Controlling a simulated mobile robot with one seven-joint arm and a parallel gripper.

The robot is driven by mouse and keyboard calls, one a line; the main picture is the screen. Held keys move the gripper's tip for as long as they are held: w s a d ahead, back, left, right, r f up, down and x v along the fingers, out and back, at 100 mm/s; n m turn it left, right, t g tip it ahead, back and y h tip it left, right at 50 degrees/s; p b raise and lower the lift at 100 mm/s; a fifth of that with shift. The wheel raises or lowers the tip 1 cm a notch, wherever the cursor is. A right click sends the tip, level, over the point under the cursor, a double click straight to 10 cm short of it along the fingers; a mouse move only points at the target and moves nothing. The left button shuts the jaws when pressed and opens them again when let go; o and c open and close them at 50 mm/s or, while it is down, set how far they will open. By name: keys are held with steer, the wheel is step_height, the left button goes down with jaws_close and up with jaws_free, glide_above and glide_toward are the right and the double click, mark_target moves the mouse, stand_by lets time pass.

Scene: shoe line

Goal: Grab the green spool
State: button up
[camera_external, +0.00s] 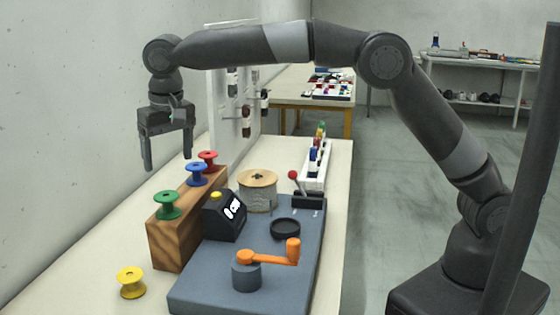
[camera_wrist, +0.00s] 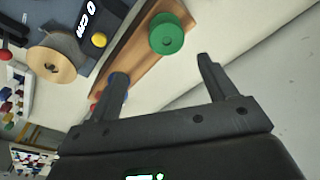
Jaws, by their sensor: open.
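The green spool (camera_external: 166,205) stands upright on the near end of a wooden block (camera_external: 165,241) in the external view. A blue spool (camera_external: 197,174) and a red spool (camera_external: 207,160) stand behind it on the same block. My gripper (camera_external: 167,165) is open and empty, pointing down, above and apart from the spools. In the wrist view the green spool (camera_wrist: 168,36) lies ahead of the open fingers (camera_wrist: 162,68), near the top middle. The left finger partly covers the blue spool there.
A yellow spool (camera_external: 131,282) stands on the table left of the block. A blue-grey board (camera_external: 205,291) with an orange crank (camera_external: 270,256), a black counter (camera_external: 224,215) and a large wire reel (camera_external: 257,191) lies to the right. A white panel (camera_external: 232,110) stands behind.

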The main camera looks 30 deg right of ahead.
mark_target(166, 195)
steer(key=shift+s+a+f, duration=0.15)
steer(key=shift+a+f, duration=0.2)
steer(key=shift+a, duration=0.05)
steer(key=f, duration=0.7)
steer(key=w+f, duration=0.1)
steer(key=f, duration=0.2)
steer(key=shift+a+f, duration=0.25)
steer(key=shift+a, duration=0.05)
steer(key=shift+c, duration=0.5)
steer(key=c, duration=1)
steer(key=shift+o, duration=0.2)
steer(key=shift+r, duration=0.15)
